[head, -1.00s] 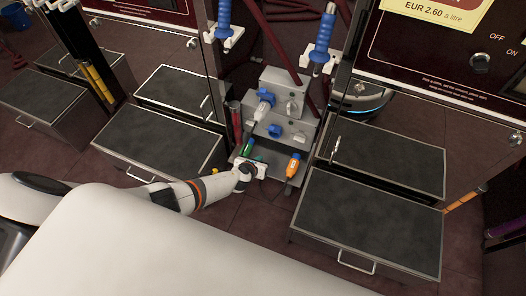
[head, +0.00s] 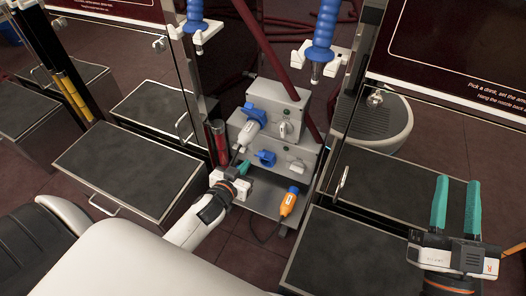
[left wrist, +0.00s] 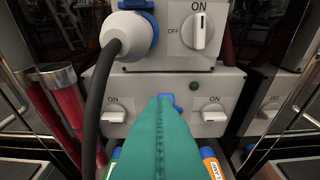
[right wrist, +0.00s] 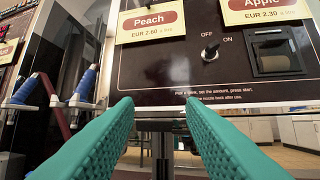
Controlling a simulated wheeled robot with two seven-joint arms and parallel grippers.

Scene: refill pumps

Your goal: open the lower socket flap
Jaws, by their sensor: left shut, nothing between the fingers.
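The lower grey socket box (head: 308,163) carries a blue socket flap (head: 266,158) at its front, between two white switches. In the left wrist view only a small blue bit of the flap (left wrist: 167,97) shows behind my fingertips, so I cannot tell whether it is closed or slightly lifted. My left gripper (head: 243,168) is shut and empty, its teal fingers pointing at the flap from just in front; it fills the middle of the left wrist view (left wrist: 162,103). Contact is hidden. My right gripper (head: 456,193) is open and empty, at the right, away from the socket boxes.
The upper box (head: 283,97) has a white plug (head: 253,118) in its socket, with a dark cable hanging in front. An orange connector (head: 289,203) lies on the grey shelf below. Blue-handled nozzles (head: 325,27) hang above. Dark-topped drawers flank the boxes.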

